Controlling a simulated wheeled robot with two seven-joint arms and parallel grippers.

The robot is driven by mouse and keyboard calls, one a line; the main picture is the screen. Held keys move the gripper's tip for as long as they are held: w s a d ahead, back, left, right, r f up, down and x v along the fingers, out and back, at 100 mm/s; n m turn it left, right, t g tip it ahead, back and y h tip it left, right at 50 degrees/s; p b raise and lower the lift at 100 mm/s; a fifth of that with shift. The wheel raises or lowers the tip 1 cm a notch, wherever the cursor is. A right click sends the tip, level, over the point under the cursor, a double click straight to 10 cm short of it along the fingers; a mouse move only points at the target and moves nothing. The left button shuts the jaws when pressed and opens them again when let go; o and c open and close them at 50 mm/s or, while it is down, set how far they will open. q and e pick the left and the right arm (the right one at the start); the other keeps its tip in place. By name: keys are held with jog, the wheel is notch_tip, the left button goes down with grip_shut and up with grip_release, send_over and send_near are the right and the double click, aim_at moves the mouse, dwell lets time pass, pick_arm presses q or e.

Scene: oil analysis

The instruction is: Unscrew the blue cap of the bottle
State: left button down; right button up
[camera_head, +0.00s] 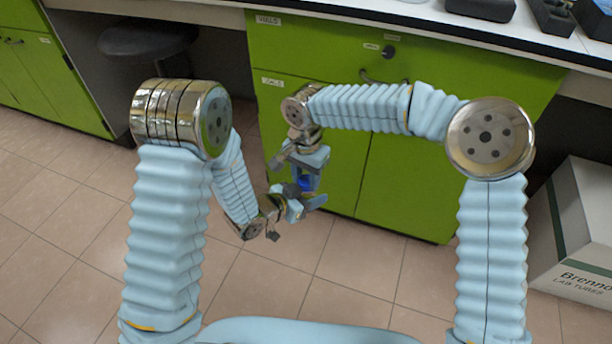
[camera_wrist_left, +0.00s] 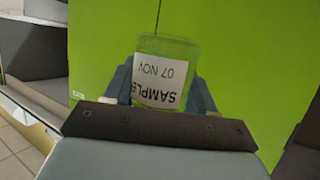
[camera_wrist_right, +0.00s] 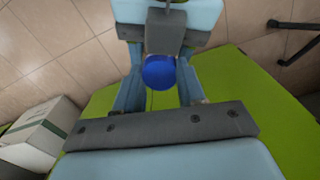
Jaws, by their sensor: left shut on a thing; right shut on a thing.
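The bottle (camera_wrist_left: 165,48) is clear, with a white label reading SAMPLE 07 NOV, upside down in the left wrist view. My left gripper (camera_wrist_left: 160,88) is shut on the bottle, a finger on each side. The round blue cap (camera_wrist_right: 159,72) is between the fingers of my right gripper (camera_wrist_right: 159,88), which is shut on it. In the head view the blue cap (camera_head: 306,183) is a small patch between the two grippers, my right one (camera_head: 307,170) above and my left one (camera_head: 297,205) below. The bottle is mostly hidden there, and I cannot tell how far the cap is turned.
Green cabinet doors (camera_head: 290,45) stand behind the grippers, under a white counter (camera_head: 400,18). A white carton (camera_head: 580,220) stands on the floor at the right. A dark stool (camera_head: 150,38) is at the upper left. The tiled floor (camera_head: 330,290) in front is clear.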

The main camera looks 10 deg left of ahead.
jog(key=shift+n, duration=0.6)
jog(key=o, duration=1.2)
jog(key=shift+c, duration=0.2)
jog(key=shift+r, duration=0.1)
notch_tip(320, 180, up, 4)
jog(key=shift+r, duration=0.4)
jog(key=shift+c, duration=0.5)
notch_tip(320, 180, up, 3)
jog(key=m, duration=0.3)
jog(key=shift+f, duration=0.1)
notch_tip(320, 180, down, 8)
jog(key=shift+r, duration=0.1)
